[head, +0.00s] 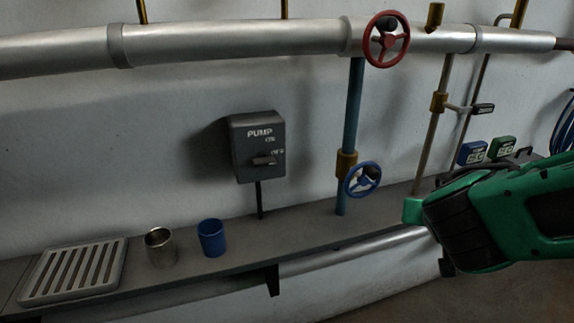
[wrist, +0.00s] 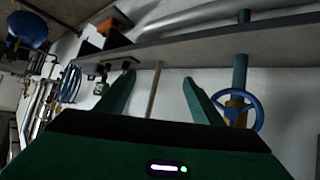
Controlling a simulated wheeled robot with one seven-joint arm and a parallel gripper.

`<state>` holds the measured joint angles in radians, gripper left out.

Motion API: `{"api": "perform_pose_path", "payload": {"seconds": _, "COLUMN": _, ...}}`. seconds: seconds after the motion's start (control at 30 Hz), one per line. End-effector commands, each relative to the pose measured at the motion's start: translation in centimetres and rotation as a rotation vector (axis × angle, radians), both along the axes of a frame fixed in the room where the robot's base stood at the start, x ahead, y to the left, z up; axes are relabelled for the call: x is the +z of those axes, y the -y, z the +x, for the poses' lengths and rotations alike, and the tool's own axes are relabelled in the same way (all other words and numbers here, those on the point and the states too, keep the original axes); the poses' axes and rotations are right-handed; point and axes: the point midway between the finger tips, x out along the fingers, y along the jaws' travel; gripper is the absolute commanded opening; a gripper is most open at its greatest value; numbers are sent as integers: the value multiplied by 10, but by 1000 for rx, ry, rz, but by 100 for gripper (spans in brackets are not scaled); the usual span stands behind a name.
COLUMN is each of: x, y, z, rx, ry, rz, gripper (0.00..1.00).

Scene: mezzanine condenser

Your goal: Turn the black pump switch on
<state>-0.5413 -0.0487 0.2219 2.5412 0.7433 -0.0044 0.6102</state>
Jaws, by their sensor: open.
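The black pump switch (head: 257,147) is a dark box on the wall, left of centre in the head view. It is marked PUMP, with ON above OFF at its right. Its small lever (head: 264,160) lies about level, its end by the OFF mark. The switch does not show in the wrist view. My green gripper (head: 412,210) is at the right in the head view, well right of the switch and lower in the picture. In the wrist view its two fingers (wrist: 158,77) are apart, with nothing between them.
A blue handwheel (head: 362,179) on a blue pipe stands between my gripper and the switch. A red handwheel (head: 386,39) sits on the large pipe above. The ledge holds a slotted tray (head: 121,262), metal cup (head: 160,248) and blue cup (head: 211,238). Wall before the switch is clear.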

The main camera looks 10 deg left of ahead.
Motion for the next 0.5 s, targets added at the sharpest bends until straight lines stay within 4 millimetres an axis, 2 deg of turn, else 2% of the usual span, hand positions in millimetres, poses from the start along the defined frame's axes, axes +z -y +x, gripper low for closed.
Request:
{"api": "perform_pose_path", "payload": {"seconds": 0.03, "x": 3, "y": -29, "z": 3, "rx": 49, "ry": 61, "rz": -6, "gripper": 61}}
{"api": "perform_pose_path", "payload": {"seconds": 0.13, "x": 20, "y": -80, "z": 7, "rx": 135, "ry": 200, "rz": 8, "gripper": 61}}
{"api": "perform_pose_path", "payload": {"seconds": 0.23, "x": 37, "y": -137, "z": -1, "rx": 249, "ry": 325, "rz": 40, "gripper": 61}}
{"api": "perform_pose_path", "payload": {"seconds": 0.4, "x": 64, "y": -236, "z": -41, "rx": 477, "ry": 496, "rz": 124, "gripper": 61}}
{"api": "perform_pose_path", "payload": {"seconds": 0.5, "x": 75, "y": -279, "z": -69, "rx": 591, "ry": 558, "rz": 173, "gripper": 61}}
